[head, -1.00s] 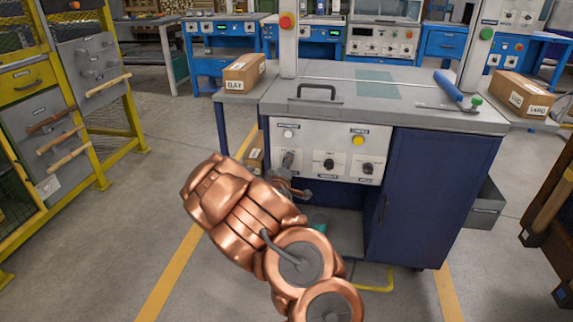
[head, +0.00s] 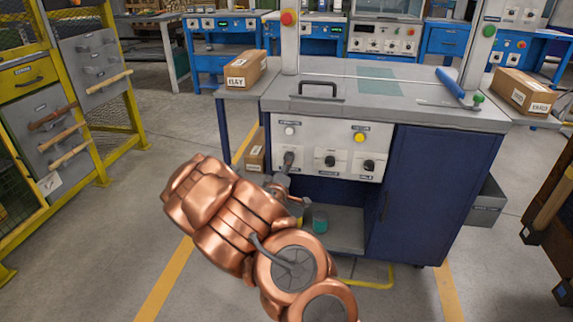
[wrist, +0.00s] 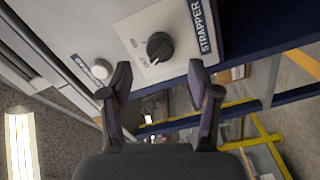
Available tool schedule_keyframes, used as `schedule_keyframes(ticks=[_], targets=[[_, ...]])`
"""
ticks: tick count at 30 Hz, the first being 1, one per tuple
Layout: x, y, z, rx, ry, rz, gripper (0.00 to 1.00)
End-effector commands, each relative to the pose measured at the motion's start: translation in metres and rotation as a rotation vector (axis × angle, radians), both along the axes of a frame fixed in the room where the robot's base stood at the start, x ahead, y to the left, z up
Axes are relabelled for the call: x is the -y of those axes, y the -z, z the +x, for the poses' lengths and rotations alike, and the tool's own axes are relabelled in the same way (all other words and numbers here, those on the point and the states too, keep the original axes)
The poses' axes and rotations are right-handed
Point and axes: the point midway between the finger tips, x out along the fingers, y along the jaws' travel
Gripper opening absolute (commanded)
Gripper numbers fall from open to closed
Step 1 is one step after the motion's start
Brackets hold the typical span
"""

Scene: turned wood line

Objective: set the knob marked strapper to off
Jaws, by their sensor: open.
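The strapper knob (wrist: 160,46) is a round black knob on a white plate (wrist: 178,24), beside a label reading STRAPPER. Small markings sit on the plate beside the knob, too small to read; a pale pointer mark shows at its lower edge. In the head view it is the left knob (head: 288,160) of the panel row. My gripper (wrist: 158,80) is open and empty, its two fingers apart just short of the knob and roughly centred on it, not touching. In the head view my gripper (head: 284,192) is small and partly hidden by my copper arm, just below the panel.
A white button (wrist: 101,69) is close to the left finger; it also shows in the head view (head: 290,131). The panel has two more black knobs (head: 330,161) (head: 369,165) and a yellow button (head: 359,138). A blue cabinet door (head: 430,200) is to the right, with an open shelf (head: 345,215) below.

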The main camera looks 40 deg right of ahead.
Motion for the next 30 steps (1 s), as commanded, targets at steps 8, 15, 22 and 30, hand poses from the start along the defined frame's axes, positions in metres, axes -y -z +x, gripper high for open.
schedule_keyframes(ticks=[8,15,22,30], targets=[[-0.018,0.000,-0.012,-0.001,-0.001,-0.001,0.61],[-0.021,0.000,-0.014,-0.001,0.000,-0.001,0.61],[-0.021,0.000,-0.014,-0.001,-0.001,-0.001,0.61],[-0.021,-0.001,-0.014,0.000,-0.001,0.002,0.61]])
